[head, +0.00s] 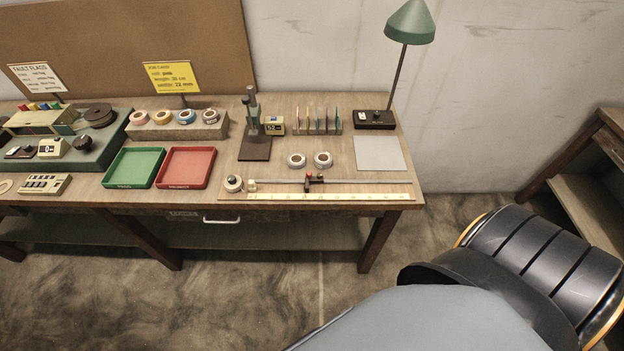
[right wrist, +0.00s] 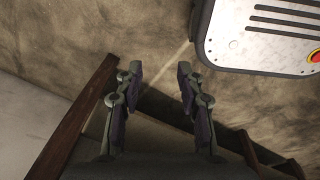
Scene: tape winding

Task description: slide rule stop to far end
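The rule (head: 330,196) is a pale yellow strip along the front right edge of the wooden bench in the head view. Behind it runs a thin grey rail (head: 360,182). The stop, a small dark block with red parts (head: 308,181), sits on the rail near its middle. My left gripper is not in view.
A grey pad (head: 380,153) and a green lamp (head: 410,24) stand at the right. Open floor lies before the bench (head: 250,290).

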